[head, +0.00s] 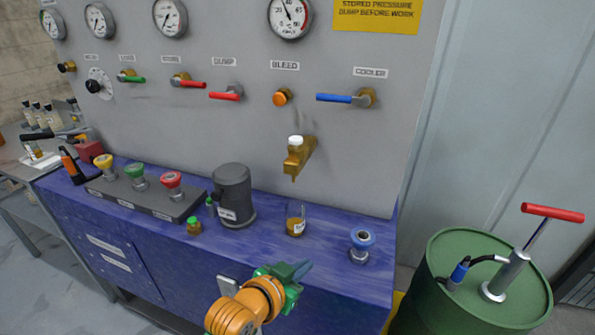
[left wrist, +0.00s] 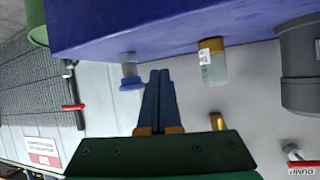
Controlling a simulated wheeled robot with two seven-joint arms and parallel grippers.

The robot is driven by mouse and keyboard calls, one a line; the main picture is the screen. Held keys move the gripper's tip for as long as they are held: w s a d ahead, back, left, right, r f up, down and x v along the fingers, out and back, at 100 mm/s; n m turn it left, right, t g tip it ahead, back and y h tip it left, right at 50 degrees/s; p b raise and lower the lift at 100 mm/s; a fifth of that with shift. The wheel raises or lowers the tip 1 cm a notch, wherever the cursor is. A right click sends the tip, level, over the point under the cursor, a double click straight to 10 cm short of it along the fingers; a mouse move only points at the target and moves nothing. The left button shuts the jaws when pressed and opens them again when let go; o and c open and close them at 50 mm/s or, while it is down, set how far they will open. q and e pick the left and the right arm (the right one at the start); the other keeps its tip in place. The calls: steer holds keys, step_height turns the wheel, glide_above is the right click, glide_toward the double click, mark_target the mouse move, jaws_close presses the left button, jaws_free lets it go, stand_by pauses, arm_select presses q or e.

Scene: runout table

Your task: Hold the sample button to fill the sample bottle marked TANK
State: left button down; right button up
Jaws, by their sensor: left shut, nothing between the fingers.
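A clear sample bottle (head: 295,221) with amber liquid low in it and a white label stands on the blue bench, below a brass spout (head: 297,158) with a white top. The label is too small to read. A blue-capped push button (head: 361,240) on a metal stem stands to the right of the bottle. My left gripper (head: 298,270) is shut and empty, in front of the bottle and button. In the left wrist view, upside down, its fingertips (left wrist: 160,73) point between the blue button (left wrist: 130,76) and the bottle (left wrist: 212,62). My right gripper is out of view.
A grey canister (head: 234,195) and a small green-capped bottle (head: 194,226) stand left of the sample bottle. Farther left is a strip (head: 145,197) with yellow, green and red buttons. A green drum (head: 470,290) with a red-handled pump stands beyond the bench's right end.

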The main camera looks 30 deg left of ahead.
mark_target(296, 140)
arm_select(q)
steer(key=w+a+r+n+t+y, duration=0.1)
steer(key=a+r+t, duration=0.3)
steer(key=r, duration=0.6)
steer(key=w+a+r+n+t+y, duration=0.1)
steer(key=a+r+t+y, duration=0.3)
steer(key=r, duration=0.7)
steer(key=shift+w+a+r+n+t, duration=0.2)
steer(key=shift+w+r+n+t, duration=0.15)
steer(key=shift+n, duration=0.45)
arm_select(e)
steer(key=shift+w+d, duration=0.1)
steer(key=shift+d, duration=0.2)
arm_select(q)
steer(key=p+x, duration=0.3)
steer(key=x, duration=0.6)
steer(key=shift+w+r, duration=0.15)
steer(key=shift+r, duration=0.05)
steer(key=f, duration=0.3)
steer(key=shift+w+a+f, duration=0.1)
steer(key=shift+w+f, duration=0.15)
steer(key=shift+w, duration=0.1)
steer(key=shift+s+f, duration=0.1)
steer(key=shift+f, duration=0.3)
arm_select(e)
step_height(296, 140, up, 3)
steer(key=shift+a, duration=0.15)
